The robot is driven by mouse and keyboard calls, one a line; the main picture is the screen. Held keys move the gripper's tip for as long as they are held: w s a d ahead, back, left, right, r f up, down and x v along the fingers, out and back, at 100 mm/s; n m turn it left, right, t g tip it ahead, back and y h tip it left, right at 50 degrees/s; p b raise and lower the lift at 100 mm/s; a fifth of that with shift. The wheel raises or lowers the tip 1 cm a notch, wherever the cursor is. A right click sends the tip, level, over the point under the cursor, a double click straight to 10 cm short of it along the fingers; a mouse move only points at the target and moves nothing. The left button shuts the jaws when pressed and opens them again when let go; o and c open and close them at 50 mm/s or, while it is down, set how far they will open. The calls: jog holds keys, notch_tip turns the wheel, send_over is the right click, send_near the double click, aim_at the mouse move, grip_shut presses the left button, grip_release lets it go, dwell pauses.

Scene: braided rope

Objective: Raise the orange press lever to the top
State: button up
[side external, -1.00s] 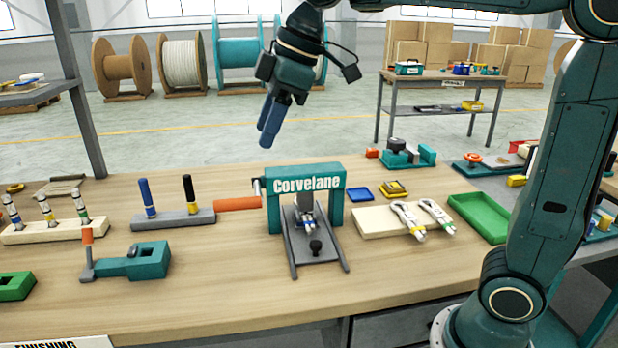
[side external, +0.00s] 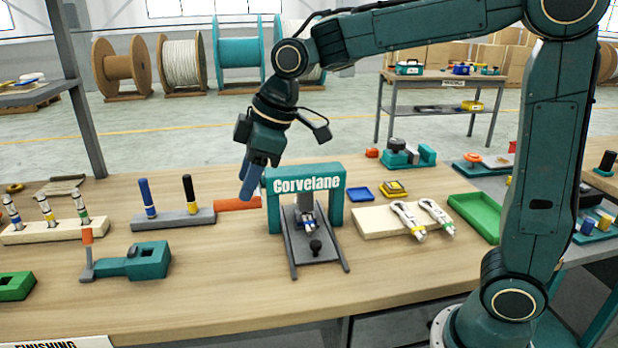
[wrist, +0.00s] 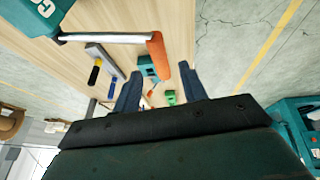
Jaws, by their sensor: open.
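The press is a teal frame (side external: 335,210) marked "Corvelane". Its lever has an orange handle (side external: 228,205) that sticks out level to the left. In the wrist view, the orange handle (wrist: 156,52) sits on the end of a silver rod (wrist: 105,38). My gripper (side external: 248,192) is open, angled down, with its blue fingertips at the handle's upper edge in the side view. In the wrist view, the handle's near end shows between the two fingers of my gripper (wrist: 161,78). I cannot tell whether they touch it.
A grey rack (side external: 172,219) with blue and black tools stands left of the press. A teal clamp (side external: 148,260) with an orange-tipped post is at front left. A pale board (side external: 375,222) with looped ropes and a green tray (side external: 480,215) lie to the right.

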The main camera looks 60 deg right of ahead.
jog(key=shift+x, duration=1.9)
grip_shut()
